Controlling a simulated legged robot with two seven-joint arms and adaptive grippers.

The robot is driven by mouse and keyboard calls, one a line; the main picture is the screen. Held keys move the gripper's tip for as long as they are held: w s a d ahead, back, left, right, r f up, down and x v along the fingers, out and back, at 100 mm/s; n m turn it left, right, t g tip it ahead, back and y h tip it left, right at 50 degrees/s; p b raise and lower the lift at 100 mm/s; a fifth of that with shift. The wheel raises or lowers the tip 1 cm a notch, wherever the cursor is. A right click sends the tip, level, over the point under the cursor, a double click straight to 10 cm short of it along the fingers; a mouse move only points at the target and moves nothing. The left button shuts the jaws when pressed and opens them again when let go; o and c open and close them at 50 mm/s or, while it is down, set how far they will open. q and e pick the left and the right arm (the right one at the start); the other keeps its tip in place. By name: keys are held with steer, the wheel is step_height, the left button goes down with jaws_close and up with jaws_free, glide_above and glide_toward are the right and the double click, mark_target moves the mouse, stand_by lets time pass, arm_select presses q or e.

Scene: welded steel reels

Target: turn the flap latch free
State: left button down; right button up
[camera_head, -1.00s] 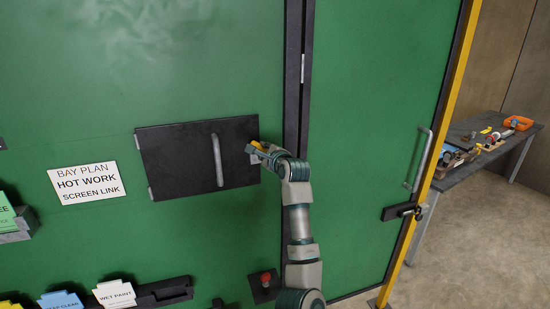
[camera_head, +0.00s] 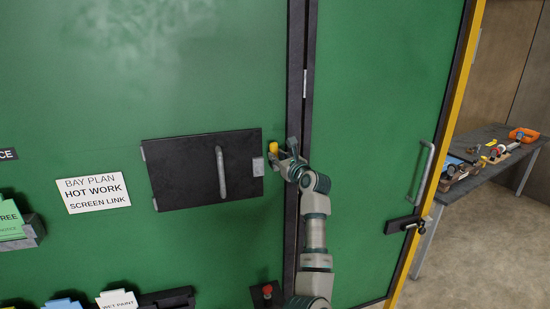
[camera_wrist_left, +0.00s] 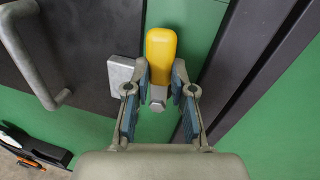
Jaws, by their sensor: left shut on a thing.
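The flap (camera_head: 185,178) is a dark plate in the green wall, shut, with a grey bar handle (camera_head: 221,165). The flap latch (camera_head: 273,147) is a yellow tab just right of the flap's right edge. It stands about upright, beside a small light metal plate (camera_head: 258,167) on that edge. My left gripper (camera_head: 277,158) is shut on the latch. In the left wrist view the yellow latch (camera_wrist_left: 161,50) sits between both fingers, clear of the metal plate (camera_wrist_left: 122,75). My right gripper is not in view.
A dark post (camera_head: 293,80) runs close to the right of the latch. Further right is a green door (camera_head: 375,120) with a bar handle (camera_head: 423,172). A sign (camera_head: 93,193) and card holders are at left. A table (camera_head: 490,165) with tools stands at far right.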

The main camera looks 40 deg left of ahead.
arm_select(q)
steer(key=shift+w+d+r+m, duration=0.25)
steer(key=shift+w+m, duration=0.05)
steer(key=shift+m, duration=0.3)
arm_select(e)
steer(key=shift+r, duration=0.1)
arm_select(q)
steer(key=shift+r, duration=0.1)
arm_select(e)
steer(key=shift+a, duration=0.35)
arm_select(q)
steer(key=c, duration=1.1)
jaws_free()
steer(key=shift+c, duration=0.2)
steer(key=shift+o, duration=0.8)
steer(key=shift+w+a+f, duration=0.1)
steer(key=shift+w+f, duration=0.05)
steer(key=shift+f, duration=0.05)
steer(key=v, duration=1.1)
steer(key=shift+d+f, duration=0.4)
steer(key=shift+d, duration=0.05)
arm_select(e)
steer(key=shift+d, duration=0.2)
arm_select(q)
steer(key=shift+a, duration=0.25)
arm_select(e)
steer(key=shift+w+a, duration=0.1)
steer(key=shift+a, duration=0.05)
